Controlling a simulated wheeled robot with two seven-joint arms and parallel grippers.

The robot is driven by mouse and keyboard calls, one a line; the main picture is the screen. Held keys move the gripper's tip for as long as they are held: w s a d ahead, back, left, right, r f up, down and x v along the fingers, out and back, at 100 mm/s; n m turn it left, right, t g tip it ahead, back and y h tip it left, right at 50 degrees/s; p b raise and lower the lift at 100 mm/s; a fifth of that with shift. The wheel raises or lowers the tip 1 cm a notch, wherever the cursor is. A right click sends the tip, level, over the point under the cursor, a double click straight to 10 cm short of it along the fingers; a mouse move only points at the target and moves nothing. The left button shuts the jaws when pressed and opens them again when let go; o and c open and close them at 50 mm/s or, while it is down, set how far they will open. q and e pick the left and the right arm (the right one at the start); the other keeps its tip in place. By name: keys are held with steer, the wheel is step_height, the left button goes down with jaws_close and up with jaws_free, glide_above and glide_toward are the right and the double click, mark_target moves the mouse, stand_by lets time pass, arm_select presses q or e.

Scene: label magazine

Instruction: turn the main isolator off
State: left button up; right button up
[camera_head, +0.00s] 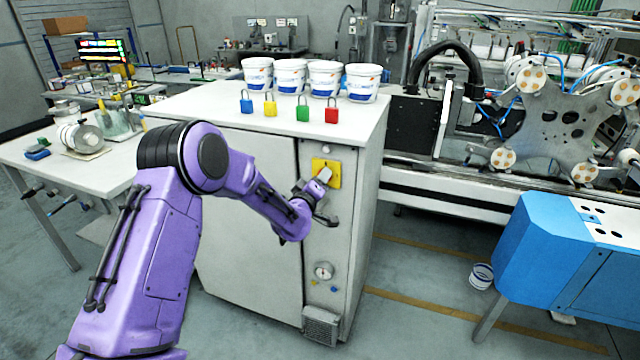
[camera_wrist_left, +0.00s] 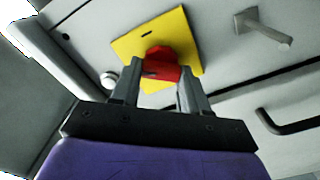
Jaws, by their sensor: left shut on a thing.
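The main isolator is a red rotary handle (camera_wrist_left: 161,64) on a yellow plate (camera_wrist_left: 190,42), on the front of the grey cabinet. In the head view the yellow plate (camera_head: 334,178) shows at the upper right of the cabinet front, and the red handle (camera_head: 325,174) is partly covered by my gripper. My left gripper (camera_head: 318,181) reaches it from the left; in the left wrist view its two fingers (camera_wrist_left: 158,88) stand on either side of the red handle, shut on it. The handle's exact angle is hard to tell. My right gripper is not in view.
The grey cabinet (camera_head: 250,160) carries several white tubs (camera_head: 324,80) and blue, yellow, green and red padlocks (camera_head: 332,115) on top. A black door handle (camera_wrist_left: 285,122) and a metal peg (camera_wrist_left: 265,28) stick out near the plate. A gauge (camera_head: 323,271) sits lower down.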

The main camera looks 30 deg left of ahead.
arm_select(q)
steer(key=shift+f+n+b, duration=0.15)
steer(key=shift+n+b, duration=1.4)
steer(key=shift+n, duration=2.05)
steer(key=o, duration=1.1)
steer(key=shift+c, duration=0.2)
steer(key=shift+a, duration=0.1)
steer(key=shift+s, duration=0.1)
steer(key=b+v, duration=0.2)
steer(key=v, duration=0.8)
steer(key=shift+s, duration=0.25)
